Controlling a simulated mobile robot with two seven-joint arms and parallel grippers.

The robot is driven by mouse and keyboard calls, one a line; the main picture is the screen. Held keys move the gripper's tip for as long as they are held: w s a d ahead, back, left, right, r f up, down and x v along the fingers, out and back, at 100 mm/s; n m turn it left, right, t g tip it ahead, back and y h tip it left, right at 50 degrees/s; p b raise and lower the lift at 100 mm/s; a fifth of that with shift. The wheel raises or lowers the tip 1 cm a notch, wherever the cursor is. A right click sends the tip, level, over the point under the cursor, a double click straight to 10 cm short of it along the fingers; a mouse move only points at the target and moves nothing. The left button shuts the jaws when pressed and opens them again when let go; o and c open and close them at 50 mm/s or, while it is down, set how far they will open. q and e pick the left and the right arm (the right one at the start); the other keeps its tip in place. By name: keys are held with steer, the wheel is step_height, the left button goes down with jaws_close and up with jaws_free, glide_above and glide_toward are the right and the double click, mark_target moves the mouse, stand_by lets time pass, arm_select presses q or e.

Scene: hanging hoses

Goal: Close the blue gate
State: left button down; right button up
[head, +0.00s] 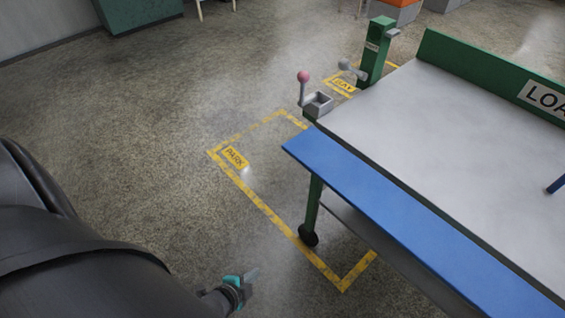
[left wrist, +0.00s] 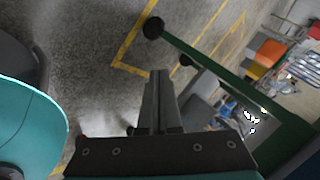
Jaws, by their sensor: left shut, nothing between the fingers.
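The blue gate (head: 400,215) is a long flat panel along the near edge of the table-like cart (head: 450,120). It lies folded outward from the grey top, not standing up like the green wall on the far side. My left gripper (head: 249,275) is low at the bottom of the head view, left of the gate and apart from it. Its fingers are shut and empty in the left wrist view (left wrist: 158,76). My right gripper is not in view.
A pink-knobbed lever (head: 303,78) and small grey box (head: 318,102) are at the cart's left corner. A green post (head: 376,50) stands behind. A wheeled leg (head: 309,236) stands by yellow floor lines (head: 270,215). The floor left of the cart is clear.

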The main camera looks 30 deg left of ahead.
arm_select(q)
steer(key=w+a+r+m+t+b, duration=0.5)
steer(key=w+r+m+t+b, duration=0.2)
steer(key=w+r+m, duration=0.4)
step_height(320, 180, up, 9)
steer(key=m+t+h+b, duration=0.4)
steer(key=m+h+b, duration=0.2)
steer(key=m, duration=1)
steer(key=w+d+r+b, duration=0.1)
steer(key=w+d+r, duration=0.1)
steer(key=w+r, duration=0.4)
steer(key=shift+w, duration=1.55)
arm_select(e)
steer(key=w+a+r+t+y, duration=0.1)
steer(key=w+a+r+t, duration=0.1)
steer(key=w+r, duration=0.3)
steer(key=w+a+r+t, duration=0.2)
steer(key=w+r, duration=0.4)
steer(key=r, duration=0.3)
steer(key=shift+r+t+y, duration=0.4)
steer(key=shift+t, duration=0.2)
arm_select(q)
steer(key=shift+r, duration=0.1)
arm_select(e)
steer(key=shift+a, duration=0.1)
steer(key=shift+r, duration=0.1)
